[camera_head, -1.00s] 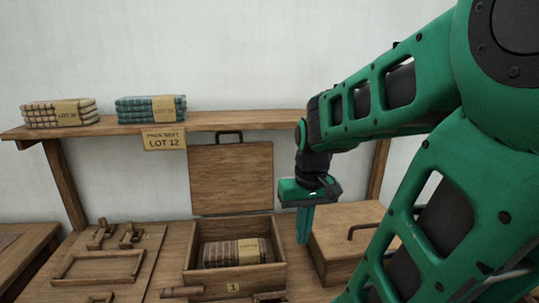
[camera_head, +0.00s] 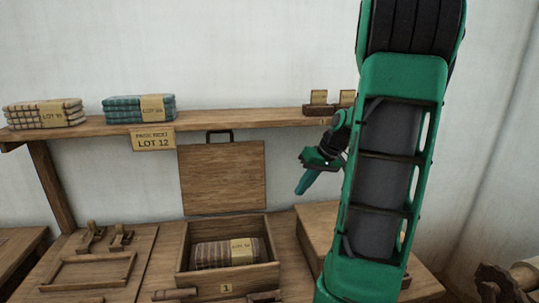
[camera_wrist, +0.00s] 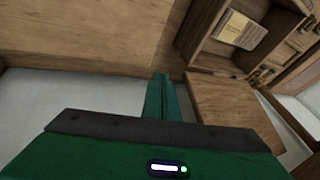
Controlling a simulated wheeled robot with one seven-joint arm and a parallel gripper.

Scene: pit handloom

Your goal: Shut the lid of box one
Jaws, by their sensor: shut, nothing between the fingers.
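A folded, labelled cloth bundle (camera_head: 226,252) lies inside. My gripper (camera_head: 302,190) is shut and empty, in the air to the right of the lid and apart from it, fingers slanting down and left. In the wrist view its shut fingers (camera_wrist: 160,97) show at the centre. The open box with the bundle (camera_wrist: 240,31) shows at upper right there.
A second wooden box (camera_head: 316,235) stands right of box one, partly hidden by my arm. A shelf (camera_head: 75,131) with cloth stacks (camera_head: 140,108) and a "LOT 12" sign (camera_head: 153,140) runs behind. A wooden frame board (camera_head: 90,270) lies at left.

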